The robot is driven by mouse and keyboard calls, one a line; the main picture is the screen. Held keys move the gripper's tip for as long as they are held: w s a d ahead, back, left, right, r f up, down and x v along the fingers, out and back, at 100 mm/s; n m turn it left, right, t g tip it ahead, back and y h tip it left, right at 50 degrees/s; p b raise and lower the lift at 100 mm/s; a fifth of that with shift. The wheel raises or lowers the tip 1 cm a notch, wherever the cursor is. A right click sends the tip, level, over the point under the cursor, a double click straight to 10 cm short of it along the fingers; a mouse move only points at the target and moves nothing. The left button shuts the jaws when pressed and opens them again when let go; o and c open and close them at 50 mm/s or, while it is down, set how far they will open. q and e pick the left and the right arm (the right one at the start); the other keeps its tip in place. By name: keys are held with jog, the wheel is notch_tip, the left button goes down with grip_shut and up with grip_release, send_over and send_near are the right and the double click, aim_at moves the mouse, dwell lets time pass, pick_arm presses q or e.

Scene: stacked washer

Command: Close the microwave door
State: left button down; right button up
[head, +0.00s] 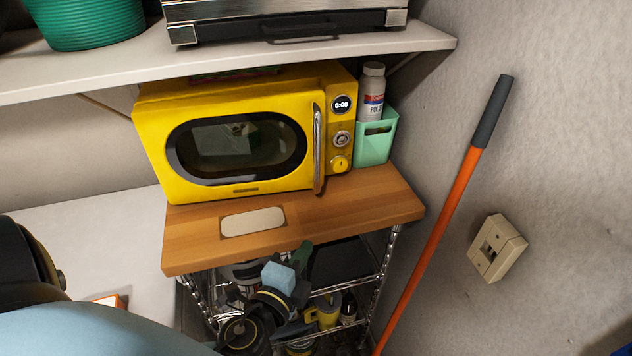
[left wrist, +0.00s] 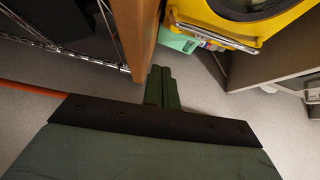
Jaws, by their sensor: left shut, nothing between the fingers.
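The yellow microwave (head: 238,187) stands on a wooden board on top of a wire rack. Its door, with a dark oval window (head: 237,143) and a chrome handle (head: 318,150) on the right side, lies close to the control panel; I cannot tell whether it is fully flush. My left gripper (head: 304,250) is below and in front of the microwave, by the board's front edge, touching no part of the door. Its green fingers (left wrist: 162,86) are together and empty in the left wrist view, where the microwave (left wrist: 285,27) shows at upper right. My right gripper is out of view.
The wooden board (head: 350,205) has a pale inset plate. A mint holder (head: 376,146) with a white bottle (head: 371,92) stands right of the microwave. A shelf (head: 425,38) hangs above. An orange pole (head: 440,215) leans against the right wall. The rack below holds several items.

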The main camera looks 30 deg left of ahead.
pick_arm(q)
notch_tip(320, 180, up, 6)
jog(key=f+t, duration=0.1)
jog(key=w+p, duration=0.1)
jog(key=w, duration=0.2)
jog(key=w+a+p, duration=0.1)
jog(key=w, duration=0.2)
jog(key=w+a+p, duration=0.1)
jog(key=w, duration=0.3)
jog(key=shift+r+p, duration=0.25)
jog(key=shift+p, duration=0.15)
jog(key=shift+w+a+f, duration=0.1)
jog(key=shift+w+a, duration=0.55)
jog(key=shift+a, duration=0.35)
jog(key=shift+w+a+p, duration=0.3)
jog(key=shift+a+p, duration=0.05)
jog(key=shift+a, duration=0.1)
